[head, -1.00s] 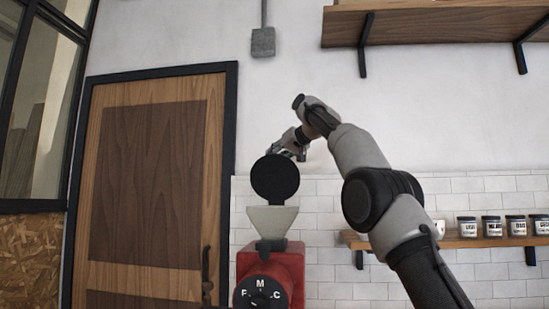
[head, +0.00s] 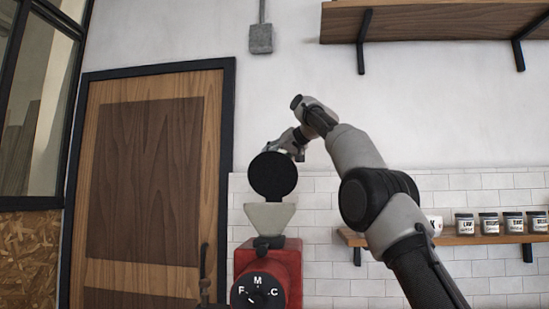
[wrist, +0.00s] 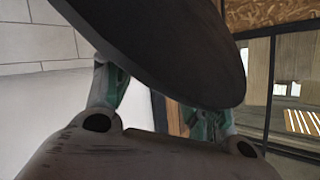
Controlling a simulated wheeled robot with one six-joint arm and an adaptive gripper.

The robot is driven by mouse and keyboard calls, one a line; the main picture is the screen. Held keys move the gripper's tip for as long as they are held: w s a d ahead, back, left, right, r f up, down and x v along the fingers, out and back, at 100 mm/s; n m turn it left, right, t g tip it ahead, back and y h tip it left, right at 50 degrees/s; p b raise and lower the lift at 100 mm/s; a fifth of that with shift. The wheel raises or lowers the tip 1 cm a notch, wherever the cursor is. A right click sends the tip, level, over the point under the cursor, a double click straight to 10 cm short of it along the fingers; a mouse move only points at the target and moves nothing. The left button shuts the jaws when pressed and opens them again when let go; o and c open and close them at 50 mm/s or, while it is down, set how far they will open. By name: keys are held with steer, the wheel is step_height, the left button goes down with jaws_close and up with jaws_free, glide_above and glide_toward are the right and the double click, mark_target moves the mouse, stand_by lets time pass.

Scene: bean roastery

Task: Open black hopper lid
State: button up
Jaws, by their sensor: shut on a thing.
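The black hopper lid (head: 273,177) is a round disc standing upright above the pale hopper (head: 269,216) of the red grinder (head: 268,272). Its lower edge is at the hopper's rim. My gripper (head: 290,148) is at the lid's upper edge, mostly behind the lid in the head view. In the wrist view the lid (wrist: 165,45) fills the upper middle as a dark disc. My gripper's two fingers (wrist: 160,100) show partly under it, with greenish pads. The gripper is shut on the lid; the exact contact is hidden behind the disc.
A wooden door (head: 150,190) stands at the left. A low shelf with several jars (head: 488,223) and a white cup (head: 436,224) is at the right. A higher shelf (head: 430,22) hangs above my arm. The wall around the lid is clear.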

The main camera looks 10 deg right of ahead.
stand_by(0.3)
steer(key=v, duration=1.2)
steer(key=shift+f, duration=0.1)
steer(key=s+d+f+g+h, duration=0.2)
steer(key=s+d+f, duration=0.3)
steer(key=s+f, duration=0.9)
steer(key=s+d+f+m+g+h, duration=0.1)
steer(key=s+d+f, duration=0.5)
steer(key=s+f, duration=0.9)
steer(key=s+d+f+m+g+h, duration=0.1)
steer(key=s+d+f+g+h, duration=0.3)
steer(key=s+f, duration=1.1)
steer(key=shift+s+d+f+h, duration=0.3)
steer(key=shift+d+f, duration=0.6)
steer(key=shift+d, duration=0.25)
